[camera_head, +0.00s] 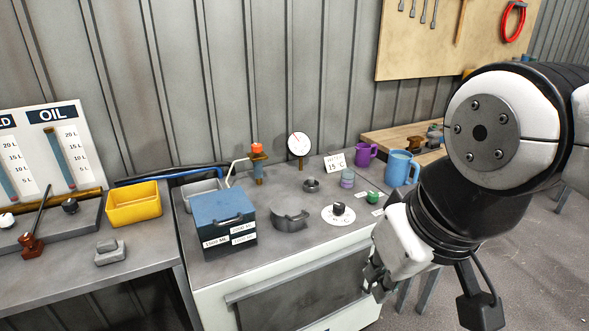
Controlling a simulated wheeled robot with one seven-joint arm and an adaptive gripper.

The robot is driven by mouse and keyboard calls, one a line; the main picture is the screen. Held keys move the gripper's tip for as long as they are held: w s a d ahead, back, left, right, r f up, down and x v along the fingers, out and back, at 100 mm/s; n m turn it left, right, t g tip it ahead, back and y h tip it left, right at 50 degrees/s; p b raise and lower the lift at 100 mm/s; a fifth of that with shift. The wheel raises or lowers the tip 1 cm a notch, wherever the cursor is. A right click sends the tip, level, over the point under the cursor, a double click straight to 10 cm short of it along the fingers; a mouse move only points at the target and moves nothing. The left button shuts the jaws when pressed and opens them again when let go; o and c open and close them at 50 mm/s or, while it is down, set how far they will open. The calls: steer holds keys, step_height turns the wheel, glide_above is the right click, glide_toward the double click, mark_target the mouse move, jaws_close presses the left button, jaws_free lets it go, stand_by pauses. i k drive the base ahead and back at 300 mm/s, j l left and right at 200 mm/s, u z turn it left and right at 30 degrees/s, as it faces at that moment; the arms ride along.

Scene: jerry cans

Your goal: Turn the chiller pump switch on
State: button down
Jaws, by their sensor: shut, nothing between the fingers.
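The grey-topped metal cabinet (265,262) carries several controls. A small green switch or knob (372,197) sits near its right edge beside small white labels, too small to read. A black knob (338,208) stands on a round white dial to its left. I cannot tell for sure which of these is the chiller pump switch, or its setting. My gripper (374,288) is shut and empty, pointing down in front of the cabinet's front right corner, below and apart from the green knob. My forearm covers what lies to the right.
On the cabinet stand a blue-lidded box (222,222), a grey curved part (290,219), a gauge (299,145), a white temperature card (335,162), a purple mug (365,154) and a blue mug (401,168). A yellow bin (134,204) sits on the left bench.

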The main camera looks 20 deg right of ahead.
mark_target(373, 197)
steer(key=z, duration=0.65)
steer(key=i+j+z, duration=0.1)
steer(key=i, duration=0.4)
steer(key=i+j+z, duration=0.1)
steer(key=i+j, duration=0.3)
steer(key=i, duration=0.1)
